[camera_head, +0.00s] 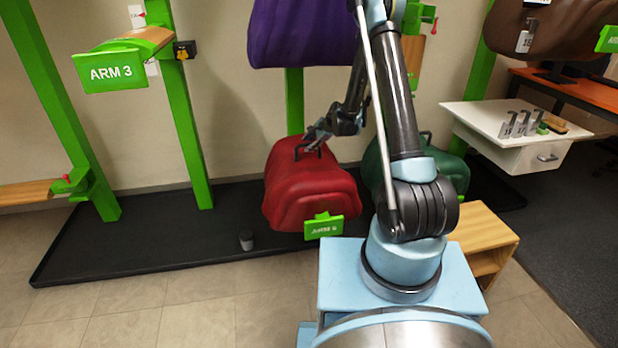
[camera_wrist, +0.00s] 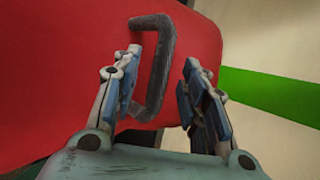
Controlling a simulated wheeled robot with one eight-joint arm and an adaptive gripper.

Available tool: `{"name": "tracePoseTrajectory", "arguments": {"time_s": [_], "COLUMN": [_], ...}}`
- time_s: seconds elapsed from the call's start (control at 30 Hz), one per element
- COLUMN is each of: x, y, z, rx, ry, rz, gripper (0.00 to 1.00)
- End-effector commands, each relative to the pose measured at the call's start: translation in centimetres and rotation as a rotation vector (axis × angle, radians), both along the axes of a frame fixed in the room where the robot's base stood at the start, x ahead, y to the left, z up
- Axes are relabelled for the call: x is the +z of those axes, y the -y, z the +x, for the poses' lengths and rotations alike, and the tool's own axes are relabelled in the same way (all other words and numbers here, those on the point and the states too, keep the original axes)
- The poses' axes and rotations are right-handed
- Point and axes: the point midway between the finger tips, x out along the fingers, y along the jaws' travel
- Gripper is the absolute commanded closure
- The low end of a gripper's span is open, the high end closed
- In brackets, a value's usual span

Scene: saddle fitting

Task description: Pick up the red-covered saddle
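The red-covered saddle (camera_head: 305,196) sits low in the middle of the head view, with a dark handle (camera_head: 309,149) on its top. A green tag plate is at its front lower edge. In the wrist view the red cover (camera_wrist: 50,70) fills the left side. The dark bracket-shaped handle (camera_wrist: 160,70) shows there between the fingers, nearer the left finger. My gripper (camera_wrist: 160,88) is open, with a gap between the handle and the right finger. In the head view my gripper (camera_head: 314,138) is at the handle; contact cannot be told.
A purple-covered saddle (camera_head: 300,35) hangs above the red one. A green-covered saddle (camera_head: 440,172) is at right, partly behind my arm. An empty ARM 3 bracket (camera_head: 112,72) is at upper left. A white drawer table (camera_head: 490,122) stands right. A small dark cup (camera_head: 246,240) is on the black base.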

Motion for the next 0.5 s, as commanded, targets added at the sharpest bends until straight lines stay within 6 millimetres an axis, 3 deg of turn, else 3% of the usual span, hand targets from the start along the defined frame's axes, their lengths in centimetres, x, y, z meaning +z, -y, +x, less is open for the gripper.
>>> {"name": "tracePoseTrajectory", "arguments": {"time_s": [0.2, 0.5], "x": [-1.7, -1.9], "y": [-1.1, -1.2], "z": [0.8, 0.9], "rx": [0.001, 0.000], "ry": [0.001, 0.001], "rz": [0.000, -0.001], "gripper": [0.60, 0.60]}}
